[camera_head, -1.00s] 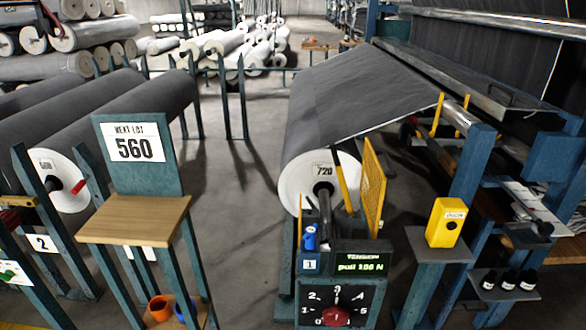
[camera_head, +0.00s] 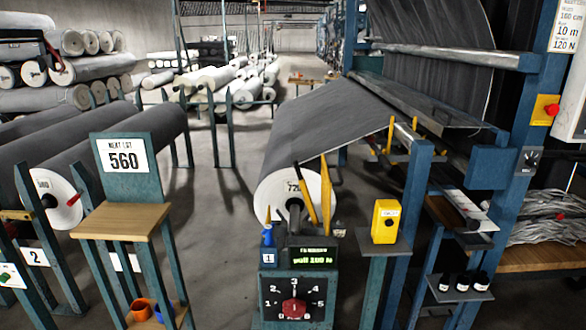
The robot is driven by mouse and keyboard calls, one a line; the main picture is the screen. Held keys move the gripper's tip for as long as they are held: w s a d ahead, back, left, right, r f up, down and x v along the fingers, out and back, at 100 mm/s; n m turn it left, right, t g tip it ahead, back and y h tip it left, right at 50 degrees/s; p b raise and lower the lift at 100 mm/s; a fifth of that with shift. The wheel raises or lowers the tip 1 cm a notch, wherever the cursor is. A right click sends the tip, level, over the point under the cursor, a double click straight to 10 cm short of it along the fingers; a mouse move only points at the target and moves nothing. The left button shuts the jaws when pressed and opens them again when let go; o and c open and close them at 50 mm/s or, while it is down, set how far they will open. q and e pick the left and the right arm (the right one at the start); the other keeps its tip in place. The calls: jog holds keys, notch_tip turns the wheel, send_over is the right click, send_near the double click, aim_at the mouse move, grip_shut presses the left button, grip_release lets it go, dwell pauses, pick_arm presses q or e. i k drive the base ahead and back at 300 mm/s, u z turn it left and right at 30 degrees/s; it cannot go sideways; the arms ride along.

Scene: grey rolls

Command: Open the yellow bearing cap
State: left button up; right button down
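The roll marked 720 (camera_head: 268,192) sits in its stand at the middle, with its dark shaft end (camera_head: 294,212) facing me. A slanted yellow bar (camera_head: 306,195) stands beside and above the shaft. It may be the bearing cap, but I cannot tell for sure, nor whether it is open. A yellow guard (camera_head: 327,196) stands just right of it, seen nearly edge-on. Neither of my grippers is in view.
A tension panel (camera_head: 270,290) with a red knob stands in front of the roll. A yellow box (camera_head: 385,222) sits on a post to its right. A wooden-topped stand (camera_head: 120,222) with the 560 sign is at left. Clear floor lies between this stand and the panel.

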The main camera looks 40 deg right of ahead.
aim_at(302, 178)
jog(key=z, duration=0.5)
jog(key=i, duration=0.5)
jog(key=z, duration=0.45)
